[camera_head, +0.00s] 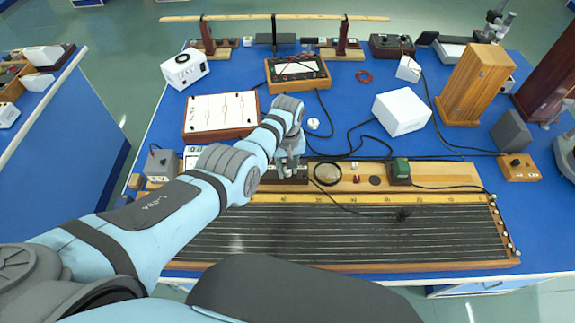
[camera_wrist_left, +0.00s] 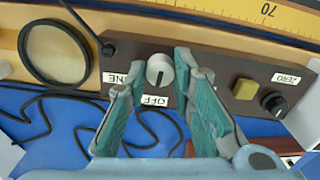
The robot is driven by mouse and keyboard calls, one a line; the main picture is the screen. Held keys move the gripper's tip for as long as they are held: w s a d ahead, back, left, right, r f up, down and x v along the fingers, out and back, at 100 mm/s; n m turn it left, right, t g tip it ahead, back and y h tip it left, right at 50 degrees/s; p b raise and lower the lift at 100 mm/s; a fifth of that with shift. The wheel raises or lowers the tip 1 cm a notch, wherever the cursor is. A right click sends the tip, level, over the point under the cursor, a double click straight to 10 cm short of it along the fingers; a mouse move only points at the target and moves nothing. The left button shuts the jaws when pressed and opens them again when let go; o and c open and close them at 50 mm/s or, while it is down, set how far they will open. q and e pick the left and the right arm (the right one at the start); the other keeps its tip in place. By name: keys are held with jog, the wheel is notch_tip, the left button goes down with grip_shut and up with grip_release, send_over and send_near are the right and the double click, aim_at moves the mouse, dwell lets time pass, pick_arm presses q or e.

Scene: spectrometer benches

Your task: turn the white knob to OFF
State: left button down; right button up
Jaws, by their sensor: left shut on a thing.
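The white knob (camera_wrist_left: 160,71) sits on the long dark brown panel (camera_wrist_left: 215,88) in the left wrist view. A LINE label (camera_wrist_left: 123,78) is to its left and an OFF label (camera_wrist_left: 155,100) is just below it. A short dark mark on the knob's face seems to point down, toward the OFF label. My left gripper (camera_wrist_left: 158,75) has its fingertips on either side of the knob and is shut on it. In the head view my left gripper (camera_head: 291,158) reaches down to the panel and hides the knob. My right gripper is not in view.
A yellow button (camera_wrist_left: 245,89) and a black knob (camera_wrist_left: 275,103) are on the same panel. A round black ring (camera_wrist_left: 54,54) lies beside it. Cables cross the blue bench. A ruled wire board (camera_head: 330,232) lies in front, and a white box (camera_head: 401,111) stands behind.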

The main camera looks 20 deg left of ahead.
pick_arm(q)
jog(key=shift+n, duration=0.4)
jog(key=c, duration=1.4)
grip_release()
jog(key=shift+o, duration=0.2)
notch_tip(320, 180, up, 12)
